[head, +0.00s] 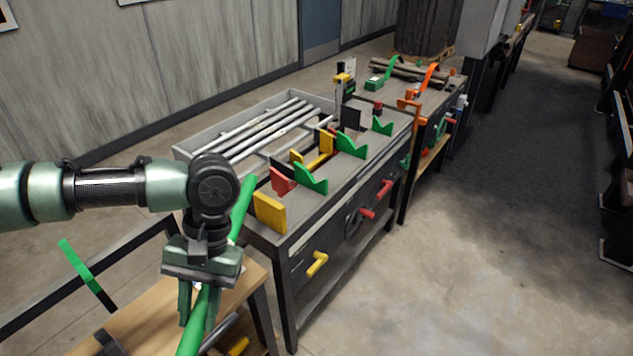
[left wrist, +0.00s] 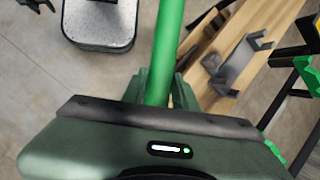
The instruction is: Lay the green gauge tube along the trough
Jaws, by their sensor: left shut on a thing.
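The green gauge tube (head: 242,208) is a long straight green rod held tilted in front of the near workbench. My left gripper (head: 200,310) is shut around it; the tube runs up behind my wrist and down past the fingers. In the left wrist view the tube (left wrist: 167,45) passes between the fingers (left wrist: 160,88). On the workbench stand green notched supports (head: 312,182), with another green one (head: 351,147) farther back, among red and yellow pieces. I cannot tell for certain which part is the trough. My right gripper is out of sight.
A grey tray (head: 183,153) of several grey tubes lies along the bench's far-left side. Yellow (head: 317,264) and red handles stick out of the bench front. A wooden-topped stand (head: 140,325) is below my gripper. Open floor (head: 470,270) lies to the right.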

